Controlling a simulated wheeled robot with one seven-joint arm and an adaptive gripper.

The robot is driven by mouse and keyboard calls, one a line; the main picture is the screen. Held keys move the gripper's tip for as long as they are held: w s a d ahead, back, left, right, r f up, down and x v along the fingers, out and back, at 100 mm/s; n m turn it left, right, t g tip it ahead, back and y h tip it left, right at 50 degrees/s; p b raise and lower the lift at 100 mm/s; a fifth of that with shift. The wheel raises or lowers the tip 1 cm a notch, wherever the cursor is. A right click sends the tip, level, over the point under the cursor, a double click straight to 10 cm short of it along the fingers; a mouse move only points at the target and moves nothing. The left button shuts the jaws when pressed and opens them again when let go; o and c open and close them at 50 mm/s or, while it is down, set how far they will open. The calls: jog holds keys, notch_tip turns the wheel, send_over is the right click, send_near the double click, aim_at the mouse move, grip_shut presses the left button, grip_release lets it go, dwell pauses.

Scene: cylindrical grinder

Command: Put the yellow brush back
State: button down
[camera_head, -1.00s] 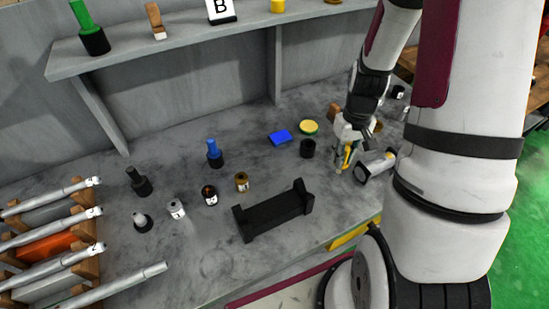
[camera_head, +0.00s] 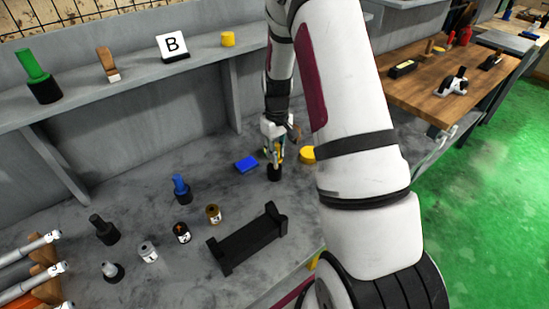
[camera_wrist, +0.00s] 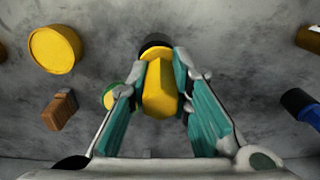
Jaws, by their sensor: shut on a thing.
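My gripper (camera_head: 274,146) is shut on the yellow brush, which is mostly hidden by the fingers in the head view. In the wrist view, the yellow brush (camera_wrist: 160,90) shows between the two teal finger pads of my gripper (camera_wrist: 165,62). A black cup-like holder (camera_head: 273,173) stands on the grey bench right below the gripper. In the wrist view a black round shape (camera_wrist: 155,42) shows at the brush's far end. I cannot tell whether the brush is inside the holder or just above it.
A blue pad (camera_head: 246,164) lies left of the holder and a yellow round thing (camera_head: 308,155) to its right. A blue-handled brush (camera_head: 180,187), small jars (camera_head: 213,214) and a black cradle (camera_head: 248,240) stand nearer. A shelf (camera_head: 130,82) runs behind.

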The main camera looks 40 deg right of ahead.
jog(key=shift+w, duration=0.25)
jog(key=f, duration=0.2)
jog(key=shift+w+d+f+p, duration=0.1)
jog(key=shift+w+f+p, duration=0.15)
jog(key=shift+f+p, duration=0.1)
jog(key=shift+f, duration=0.45)
jog(key=shift+f, duration=0.5)
jog(key=c, duration=1.5)
grip_release()
jog(key=shift+o, duration=0.2)
jog(key=shift+r, duration=0.1)
